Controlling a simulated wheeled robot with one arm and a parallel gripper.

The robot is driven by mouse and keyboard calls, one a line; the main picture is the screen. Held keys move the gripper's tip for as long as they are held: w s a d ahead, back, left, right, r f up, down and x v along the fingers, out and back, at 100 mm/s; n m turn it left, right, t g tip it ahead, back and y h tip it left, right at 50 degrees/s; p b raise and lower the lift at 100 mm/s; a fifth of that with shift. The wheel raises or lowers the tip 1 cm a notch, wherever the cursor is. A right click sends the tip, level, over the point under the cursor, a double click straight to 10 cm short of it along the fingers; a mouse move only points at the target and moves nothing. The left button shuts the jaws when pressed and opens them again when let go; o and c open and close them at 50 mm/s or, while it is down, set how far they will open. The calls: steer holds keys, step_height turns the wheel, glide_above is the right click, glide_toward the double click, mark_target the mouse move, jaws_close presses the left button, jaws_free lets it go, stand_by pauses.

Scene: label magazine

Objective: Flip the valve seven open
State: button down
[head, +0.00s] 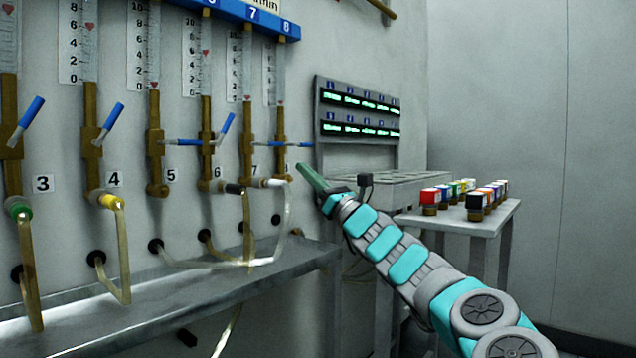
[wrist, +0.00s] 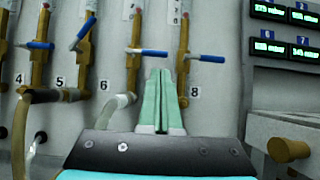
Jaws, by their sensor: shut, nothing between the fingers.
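Valve seven is a brass valve on the vertical pipe (head: 247,120) left of the number 7 label, and it also shows in the wrist view (wrist: 133,65). Its blue handle (wrist: 153,53) lies level, pointing right across the pipe. The handle also shows in the head view (head: 267,142). My gripper (head: 302,168) has green fingers, shut and empty. In the wrist view the fingers (wrist: 167,75) point up just below and right of the handle, covering the 7 label. Whether they touch the handle cannot be told.
Valve eight's level handle (wrist: 208,58) is close on the right. Valve six's handle (head: 226,128) is tilted up on the left. Hoses and a metal shelf (head: 180,290) lie below. A display panel (head: 358,110) and a side table (head: 468,220) with coloured caps stand right.

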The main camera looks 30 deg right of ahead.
mark_target(279, 145)
steer(key=shift+x, duration=3.75)
